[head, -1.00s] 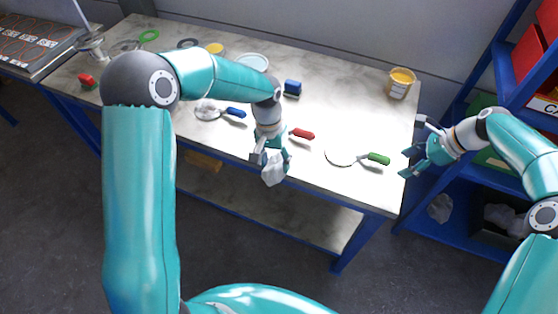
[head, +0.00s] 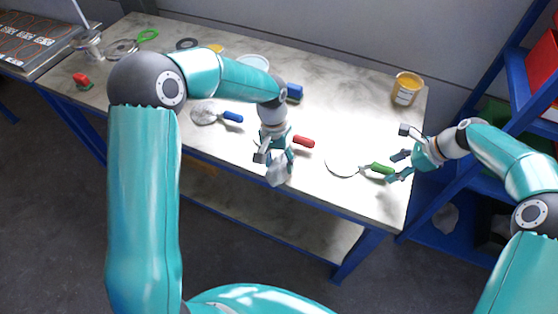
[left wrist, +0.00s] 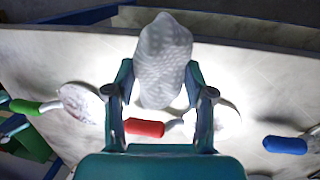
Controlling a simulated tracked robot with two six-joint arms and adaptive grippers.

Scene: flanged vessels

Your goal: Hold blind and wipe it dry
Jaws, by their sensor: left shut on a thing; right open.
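A blind with a green handle (head: 381,168) and a pale disc (head: 342,168) lies near the table's front edge. My right gripper (head: 399,166) is open beside the handle's right end; whether they touch is unclear. My left gripper (head: 279,160) is shut on a crumpled grey-white cloth (head: 279,174), held near the front edge. The cloth (left wrist: 163,60) also shows between the fingers in the left wrist view. A red-handled blind (head: 304,142) lies behind my left gripper, its disc mostly hidden in the head view. A blue-handled blind (head: 232,117) with a mottled disc lies further left.
A blue block (head: 294,92) and a yellow-topped tub (head: 406,89) stand further back on the table (head: 345,110). A red block (head: 82,80) and glass dishes are at the left. A blue shelf rack (head: 480,100) stands beside the table on the right.

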